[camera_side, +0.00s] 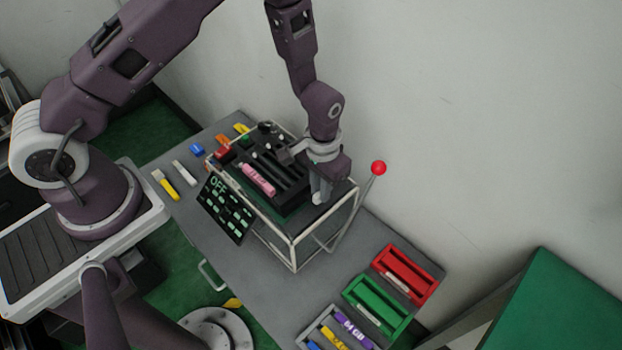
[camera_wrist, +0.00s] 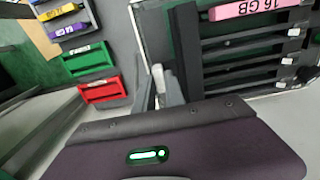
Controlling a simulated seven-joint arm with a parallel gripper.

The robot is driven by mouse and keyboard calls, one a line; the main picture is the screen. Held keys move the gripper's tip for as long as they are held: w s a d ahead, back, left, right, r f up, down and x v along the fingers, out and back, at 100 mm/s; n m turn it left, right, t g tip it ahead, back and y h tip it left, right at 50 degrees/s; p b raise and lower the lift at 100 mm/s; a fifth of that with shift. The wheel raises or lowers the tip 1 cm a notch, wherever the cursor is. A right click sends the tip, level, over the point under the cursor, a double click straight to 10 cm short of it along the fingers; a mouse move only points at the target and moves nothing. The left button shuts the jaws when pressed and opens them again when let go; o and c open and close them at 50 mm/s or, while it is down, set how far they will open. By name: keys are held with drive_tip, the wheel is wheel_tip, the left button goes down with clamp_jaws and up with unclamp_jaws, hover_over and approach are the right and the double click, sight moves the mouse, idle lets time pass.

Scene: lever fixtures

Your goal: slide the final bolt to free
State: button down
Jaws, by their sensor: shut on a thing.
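My gripper (camera_side: 320,196) points down at the right end of the dark slotted panel (camera_side: 280,180), inside the pale wire frame. In the wrist view its fingers (camera_wrist: 165,82) are close together beside the panel's edge. They are shut on a small part, which I take to be the bolt; the fingers mostly hide it, and how far it has slid cannot be told. A pink 16 GB stick (camera_side: 258,180) lies in one slot of the panel, and it also shows in the wrist view (camera_wrist: 250,9). Small pale clips (camera_wrist: 286,61) sit along the slots' ends.
A red-knobbed lever (camera_side: 378,168) rises just right of the frame (camera_side: 294,255). An OFF board (camera_side: 226,208) leans at its left. Red (camera_side: 434,272), green (camera_side: 402,320) and grey trays stand at the lower right. The grey table (camera_side: 255,290) is clear between frame and trays.

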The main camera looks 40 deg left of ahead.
drive_tip(key=shift+d, duration=1.05)
drive_tip(key=c, duration=1.4)
unclamp_jaws()
drive_tip(key=shift+r, duration=0.1)
